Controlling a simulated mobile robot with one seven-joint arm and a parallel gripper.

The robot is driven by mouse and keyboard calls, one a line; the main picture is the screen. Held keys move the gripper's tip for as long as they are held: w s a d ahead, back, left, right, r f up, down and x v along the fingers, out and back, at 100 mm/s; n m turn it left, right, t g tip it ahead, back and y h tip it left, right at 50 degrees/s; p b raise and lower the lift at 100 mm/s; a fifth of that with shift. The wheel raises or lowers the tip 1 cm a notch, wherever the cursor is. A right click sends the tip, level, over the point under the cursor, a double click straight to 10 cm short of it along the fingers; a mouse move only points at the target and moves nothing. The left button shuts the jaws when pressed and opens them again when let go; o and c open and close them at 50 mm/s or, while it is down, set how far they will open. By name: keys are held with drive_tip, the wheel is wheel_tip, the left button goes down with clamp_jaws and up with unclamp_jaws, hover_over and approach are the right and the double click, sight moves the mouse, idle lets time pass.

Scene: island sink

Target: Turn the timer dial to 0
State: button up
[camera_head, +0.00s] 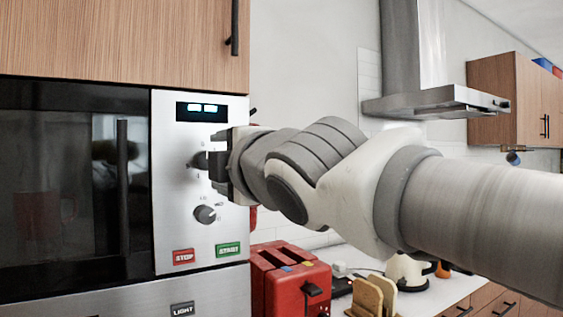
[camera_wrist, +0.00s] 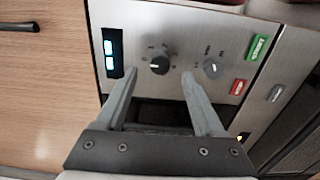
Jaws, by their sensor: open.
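The silver control panel (camera_head: 173,219) stands right of the dark oven door. Its upper dial (camera_head: 198,160) is partly hidden by my gripper (camera_head: 213,161); the lower dial (camera_head: 205,214) is in clear view. The grey second dial (camera_wrist: 212,67) lies just right of the right fingertip. Which dial is the timer I cannot read.
A lit display (camera_head: 201,111) sits above the dials. Red STOP (camera_head: 183,257) and green START (camera_head: 228,250) buttons lie below. The oven's vertical handle (camera_head: 123,185) is to the left. A red toaster (camera_head: 288,283) stands on the counter below my arm.

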drive_tip(key=p+v, duration=0.1)
drive_tip(key=v, duration=1.1)
drive_tip(key=shift+s, duration=0.25)
drive_tip(key=w+d+f+m+g+h, duration=0.1)
drive_tip(key=w+d+f+m+h, duration=0.15)
drive_tip(key=d+f+m, duration=0.4)
drive_tip(key=w+d+f+m+g+h, duration=0.15)
drive_tip(key=f+m+h, duration=0.25)
drive_tip(key=f, duration=0.5)
drive_tip(key=s+d+f+m+g+h, duration=0.2)
drive_tip(key=s+d+f+m+g, duration=0.25)
drive_tip(key=f, duration=0.45)
drive_tip(key=s+d+f+m+g+h, duration=0.1)
drive_tip(key=s+d+f+m+g, duration=0.15)
drive_tip(key=d+f+m, duration=0.45)
wheel_tip(320, 180, up, 11)
drive_tip(key=s+a+m+p, duration=0.1)
drive_tip(key=a+m+p, duration=0.1)
drive_tip(key=p, duration=1.2)
drive_tip(key=shift+s, duration=0.2)
